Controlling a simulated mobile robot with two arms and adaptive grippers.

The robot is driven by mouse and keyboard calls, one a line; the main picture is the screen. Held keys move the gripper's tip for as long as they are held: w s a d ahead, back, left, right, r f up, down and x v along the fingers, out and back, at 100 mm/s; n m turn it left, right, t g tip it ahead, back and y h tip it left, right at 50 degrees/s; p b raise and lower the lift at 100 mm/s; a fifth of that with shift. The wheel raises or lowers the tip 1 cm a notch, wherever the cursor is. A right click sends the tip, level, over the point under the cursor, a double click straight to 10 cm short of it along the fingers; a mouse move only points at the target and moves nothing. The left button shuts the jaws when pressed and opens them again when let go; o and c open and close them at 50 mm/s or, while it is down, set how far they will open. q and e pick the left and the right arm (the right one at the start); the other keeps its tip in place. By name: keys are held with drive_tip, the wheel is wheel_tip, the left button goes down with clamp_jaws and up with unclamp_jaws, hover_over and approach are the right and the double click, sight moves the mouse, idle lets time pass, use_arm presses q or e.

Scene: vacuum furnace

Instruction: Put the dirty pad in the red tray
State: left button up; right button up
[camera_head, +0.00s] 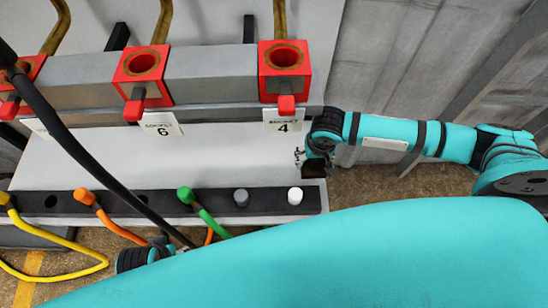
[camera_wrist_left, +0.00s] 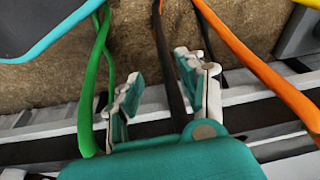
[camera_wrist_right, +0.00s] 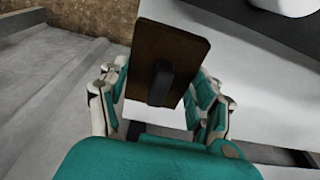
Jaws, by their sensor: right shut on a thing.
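A dark brown rectangular pad (camera_wrist_right: 185,42) with a dark grip (camera_wrist_right: 160,85) is held between the fingers of my right gripper (camera_wrist_right: 160,100). In the head view my right gripper (camera_head: 303,158) is beside the right end of the grey panel, below the socket 4 label, and a bit of the brown pad (camera_head: 314,167) shows there. My left gripper (camera_wrist_left: 160,88) is open, with a black cable (camera_wrist_left: 168,60) running behind or between its fingers; I cannot tell which. In the head view it is mostly hidden. I see no red tray in any view.
Red socket blocks (camera_head: 285,65) with brass pipes line the grey panel (camera_head: 225,160). A black strip (camera_head: 265,203) below carries yellow, orange and green plugs (camera_head: 186,195), plus a grey and a white knob (camera_head: 295,196). Cables hang close around my left gripper.

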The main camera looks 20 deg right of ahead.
drive_tip(key=b, duration=0.2)
hover_over(274, 161)
drive_tip(key=s, duration=0.1)
drive_tip(key=shift+d, duration=0.35)
drive_tip(key=f, duration=0.1)
drive_tip(key=f+b, duration=0.1)
drive_tip(key=f, duration=0.1)
drive_tip(key=shift+w+a+f, duration=0.15)
drive_tip(key=shift+a, duration=0.25)
use_arm(q)
drive_tip(key=v, duration=0.8)
drive_tip(key=shift+w+r+t, duration=0.25)
drive_tip(key=shift+r+t, duration=0.05)
drive_tip(key=shift+r, duration=0.05)
use_arm(e)
drive_tip(key=shift+f, duration=0.1)
use_arm(q)
drive_tip(key=shift+a, duration=0.15)
use_arm(e)
drive_tip(key=shift+f, duration=0.1)
drive_tip(key=o, duration=1.3)
